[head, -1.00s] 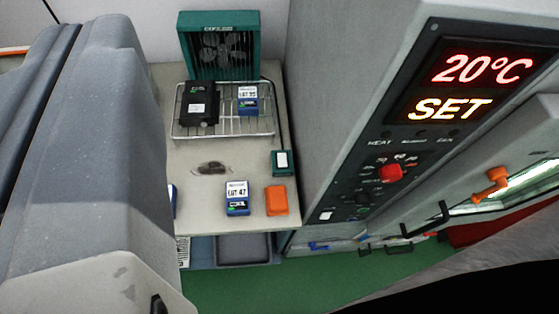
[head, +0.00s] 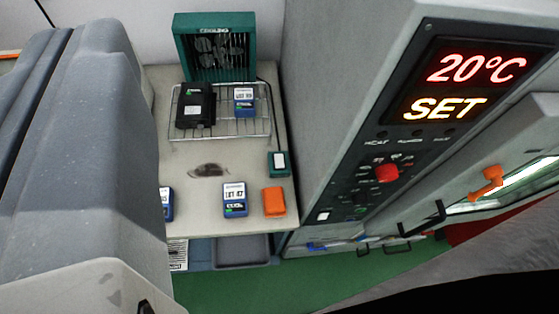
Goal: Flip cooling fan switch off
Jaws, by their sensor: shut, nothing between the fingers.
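The cooling fan (head: 248,68) is a green box with a front grille, at the back of the bench. A small green switch box (head: 278,169) with a white rocker sits at the bench's right edge. A dark cable runs from the fan's side toward it. The rocker's tilt is too small to read. My gripper's fingers do not show in this view. A large grey part of my arm fills the left side, well apart from the switch box.
A wire rack (head: 220,134) holds a black unit (head: 196,105) and a blue unit (head: 244,101). Blue units (head: 234,199) and an orange block (head: 274,202) lie at the bench's front. An oven cabinet (head: 320,70) with a red knob (head: 387,173) stands close right of the switch.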

